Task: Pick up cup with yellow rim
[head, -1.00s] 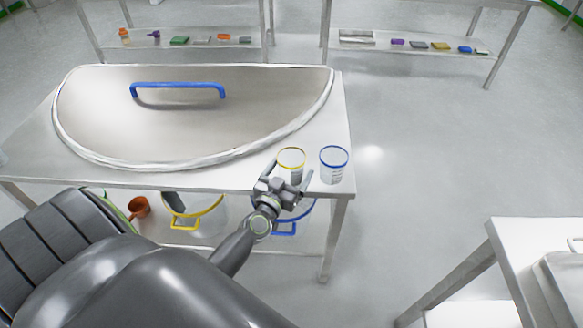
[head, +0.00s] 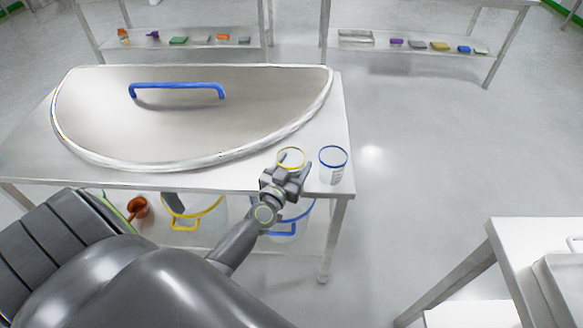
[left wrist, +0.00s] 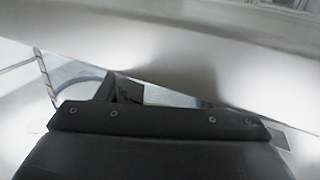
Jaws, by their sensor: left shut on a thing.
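The cup with yellow rim (head: 291,155) stands upright near the right end of the metal table. Its rim shows in the head view, and my left gripper hides most of its body. My left gripper (head: 286,175) is shut on this cup from the table's front side. A cup with blue rim (head: 333,163) stands just to the right, apart from the gripper. In the left wrist view, the dark gripper body (left wrist: 160,135) fills the lower part, and the cup cannot be made out clearly. My right gripper is in neither view.
A large half-round metal lid (head: 100,120) with a blue handle (head: 178,88) covers most of the table (head: 343,120). Yellow and blue handled buckets and an orange scoop (head: 138,207) are on the lower shelf.

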